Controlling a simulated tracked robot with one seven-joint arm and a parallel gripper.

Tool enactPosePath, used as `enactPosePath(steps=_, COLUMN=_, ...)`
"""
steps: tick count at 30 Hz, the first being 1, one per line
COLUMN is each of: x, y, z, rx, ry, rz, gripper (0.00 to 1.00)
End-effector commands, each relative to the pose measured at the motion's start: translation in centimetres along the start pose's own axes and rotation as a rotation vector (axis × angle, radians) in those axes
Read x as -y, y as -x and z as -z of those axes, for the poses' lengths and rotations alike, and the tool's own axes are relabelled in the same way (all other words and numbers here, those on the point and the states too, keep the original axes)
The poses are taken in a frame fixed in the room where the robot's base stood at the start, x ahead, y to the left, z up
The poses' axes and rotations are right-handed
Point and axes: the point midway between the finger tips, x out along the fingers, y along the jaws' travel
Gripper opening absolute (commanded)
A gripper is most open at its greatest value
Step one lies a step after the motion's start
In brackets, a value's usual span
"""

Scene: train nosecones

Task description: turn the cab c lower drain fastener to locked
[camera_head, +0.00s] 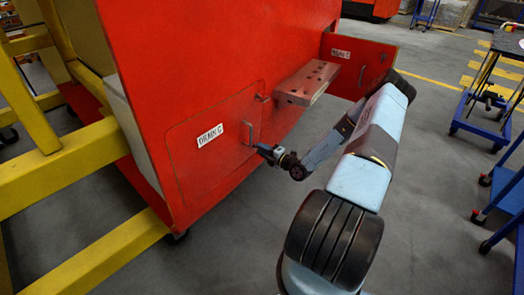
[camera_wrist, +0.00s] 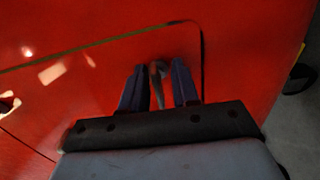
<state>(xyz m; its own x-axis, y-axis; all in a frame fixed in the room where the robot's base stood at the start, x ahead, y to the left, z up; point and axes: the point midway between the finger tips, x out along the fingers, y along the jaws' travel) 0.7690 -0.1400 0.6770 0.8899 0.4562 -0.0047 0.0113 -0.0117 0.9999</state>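The drain panel (camera_head: 215,160) is a red door with a white "DRAIN C" label (camera_head: 210,135) in the head view. A small metal handle (camera_head: 248,133) stands at its right side. My gripper (camera_head: 262,149) is at the panel's right edge, just below this handle. In the wrist view my gripper (camera_wrist: 158,82) has its two blue fingers apart, with a small grey fastener (camera_wrist: 157,72) between them. Gaps show on both sides of the fastener, by the panel's rounded corner. In the head view the gripper hides this fastener.
Another metal fastener (camera_head: 262,98) sits higher on the panel's right edge. A metal step (camera_head: 306,83) juts out at the right, beside an open red flap (camera_head: 358,65). Yellow framing (camera_head: 70,160) stands left. Blue carts (camera_head: 490,105) stand far right, with clear floor between.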

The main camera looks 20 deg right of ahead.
Motion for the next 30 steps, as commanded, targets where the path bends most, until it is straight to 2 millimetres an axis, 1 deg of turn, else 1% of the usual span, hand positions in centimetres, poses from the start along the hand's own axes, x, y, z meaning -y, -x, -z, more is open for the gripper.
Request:
enactPosePath(steps=8, x=-0.1, y=0.0, z=0.1, rx=-0.003, ry=0.0, rz=-0.003, gripper=0.33)
enactPosePath(steps=11, x=-0.1, y=0.5, z=0.1, rx=-0.003, ry=0.0, rz=-0.003, gripper=0.33)
enactPosePath(steps=13, x=-0.1, y=1.2, z=0.1, rx=-0.003, ry=0.001, rz=-0.003, gripper=0.33)
enactPosePath(steps=17, x=-0.1, y=3.4, z=0.1, rx=-0.001, ry=0.0, rz=-0.001, gripper=0.33)
enactPosePath(steps=27, x=0.0, y=10.0, z=0.0, rx=0.0, ry=0.0, rz=-0.001, gripper=0.33)
enactPosePath(steps=30, x=0.0, y=11.5, z=0.0, rx=-0.001, ry=0.0, rz=0.0, gripper=0.33)
